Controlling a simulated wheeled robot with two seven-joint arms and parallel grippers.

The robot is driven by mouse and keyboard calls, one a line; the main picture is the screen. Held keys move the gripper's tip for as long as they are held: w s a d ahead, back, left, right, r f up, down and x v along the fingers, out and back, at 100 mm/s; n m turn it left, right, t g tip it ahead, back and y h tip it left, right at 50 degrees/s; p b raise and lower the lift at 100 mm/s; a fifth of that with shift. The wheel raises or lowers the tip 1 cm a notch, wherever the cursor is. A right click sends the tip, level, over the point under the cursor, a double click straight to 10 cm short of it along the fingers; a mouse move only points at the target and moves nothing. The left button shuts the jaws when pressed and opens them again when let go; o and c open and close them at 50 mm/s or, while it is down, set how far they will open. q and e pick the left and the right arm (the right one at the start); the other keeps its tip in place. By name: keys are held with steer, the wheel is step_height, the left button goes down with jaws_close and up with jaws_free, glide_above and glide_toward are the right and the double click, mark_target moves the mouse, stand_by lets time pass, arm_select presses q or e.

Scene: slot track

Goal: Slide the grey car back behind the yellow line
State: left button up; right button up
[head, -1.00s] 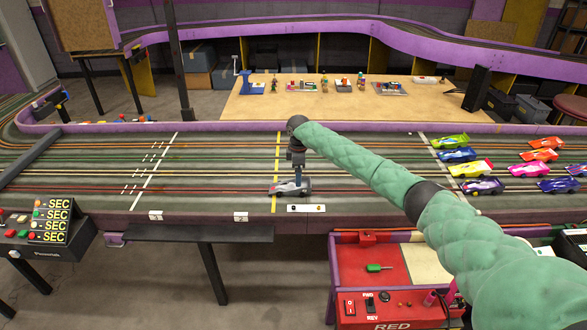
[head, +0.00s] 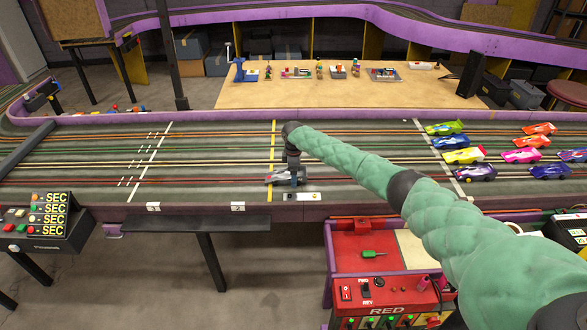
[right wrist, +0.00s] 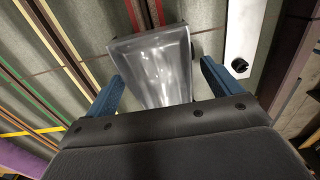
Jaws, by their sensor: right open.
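The grey car (head: 277,178) sits on the near lanes of the track, pointing left. Its left end overlaps the yellow line (head: 271,155), and most of its body is right of the line. My right gripper (head: 294,178) is down over the car's right part. In the right wrist view the gripper (right wrist: 161,85) is open, with its blue fingers on either side of the grey car (right wrist: 155,62). A gap shows on at least the right side. The yellow line (right wrist: 28,132) shows at lower left there. My left gripper is not in view.
Several coloured cars (head: 463,156) stand at the right beyond a white line (head: 443,160). A white plate (head: 302,197) is on the track's near edge beside the grey car. The lanes left of the yellow line are clear up to a dark bar (head: 25,142).

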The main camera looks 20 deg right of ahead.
mark_target(304, 173)
steer(key=c, duration=1.2)
steer(key=o, duration=0.3)
steer(key=shift+s+d, duration=0.1)
steer(key=shift+d, duration=0.15)
steer(key=shift+s+d+p, duration=0.3)
steer(key=shift+d, duration=0.6)
steer(key=shift+s+d+p, duration=0.25)
steer(key=shift+d, duration=0.65)
steer(key=o, duration=0.8)
steer(key=shift+o, duration=0.2)
